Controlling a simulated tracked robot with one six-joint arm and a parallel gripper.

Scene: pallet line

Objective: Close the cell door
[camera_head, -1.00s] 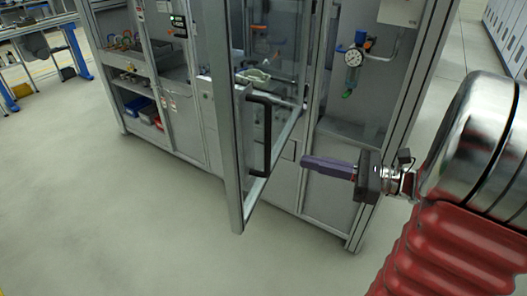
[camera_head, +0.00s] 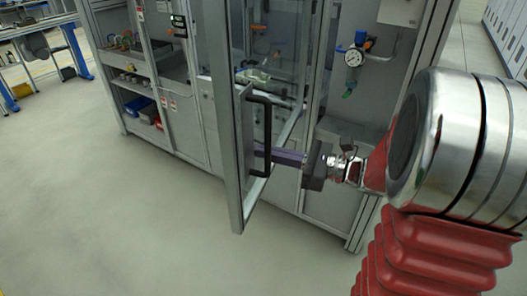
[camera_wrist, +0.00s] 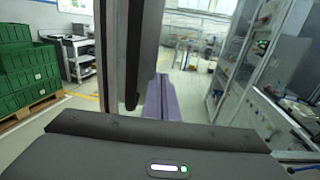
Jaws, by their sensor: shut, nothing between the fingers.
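The cell door (camera_head: 233,205) is a grey-framed glass door standing open, swung out from the cell toward the camera. Its black bar handle (camera_head: 265,120) runs upright on the door frame. My gripper (camera_head: 275,156) has purple fingers, shut and empty, reaching leftward to the handle's lower part. In the head view the fingertips overlap the handle; whether they touch it I cannot tell. In the wrist view the shut fingers (camera_wrist: 162,98) point ahead, just right of the dark handle (camera_wrist: 140,55) and the grey door frame (camera_wrist: 108,55).
The cell (camera_head: 330,205) stands behind the door, with a pressure gauge (camera_head: 354,57) on its right panel. Shelves with blue and red bins (camera_head: 140,106) are at left. Green crates (camera_wrist: 28,75) on a pallet show in the wrist view. The floor (camera_head: 100,220) in front is clear.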

